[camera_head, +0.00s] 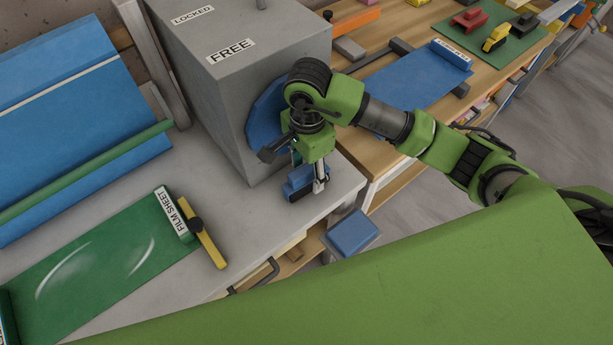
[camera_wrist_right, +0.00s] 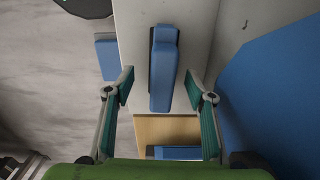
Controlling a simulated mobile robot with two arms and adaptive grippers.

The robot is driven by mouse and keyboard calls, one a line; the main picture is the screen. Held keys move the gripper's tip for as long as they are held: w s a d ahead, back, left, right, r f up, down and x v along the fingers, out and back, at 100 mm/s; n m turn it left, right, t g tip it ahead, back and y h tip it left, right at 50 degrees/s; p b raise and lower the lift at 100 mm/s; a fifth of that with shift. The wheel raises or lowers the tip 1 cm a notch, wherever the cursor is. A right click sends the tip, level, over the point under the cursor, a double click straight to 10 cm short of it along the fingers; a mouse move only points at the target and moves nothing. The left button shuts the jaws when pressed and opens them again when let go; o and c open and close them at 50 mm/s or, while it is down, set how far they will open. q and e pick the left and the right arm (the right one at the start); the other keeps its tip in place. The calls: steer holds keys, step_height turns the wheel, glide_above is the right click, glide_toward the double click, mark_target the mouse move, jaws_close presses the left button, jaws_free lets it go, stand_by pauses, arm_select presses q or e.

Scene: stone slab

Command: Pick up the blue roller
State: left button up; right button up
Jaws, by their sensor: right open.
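The blue roller (camera_head: 299,181) appears as a small blue block with a dark underside, lying on the grey stone slab (camera_head: 215,207) near its right edge. In the right wrist view the blue roller (camera_wrist_right: 164,70) lies lengthwise ahead, between the lines of the two fingers. My right gripper (camera_head: 308,180) points down over it and hides part of it. In the wrist view the right gripper (camera_wrist_right: 160,84) is open, with a finger at either side and a gap to the roller. My left gripper does not show.
A grey box (camera_head: 205,90) with a blue disc (camera_head: 262,118) stands close behind the gripper. A green film sheet (camera_head: 105,250) with a yellow bar (camera_head: 208,245) lies at left. A blue square (camera_head: 352,232) is beyond the slab's edge. A wooden bench (camera_head: 400,150) is at right.

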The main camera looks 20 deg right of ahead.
mark_target(306, 181)
step_height(306, 181, down, 4)
steer(key=shift+w+a+p, duration=0.1)
steer(key=shift+p, duration=1.05)
steer(key=shift+f, duration=0.65)
steer(key=shift+w, duration=0.1)
steer(key=c, duration=1.4)
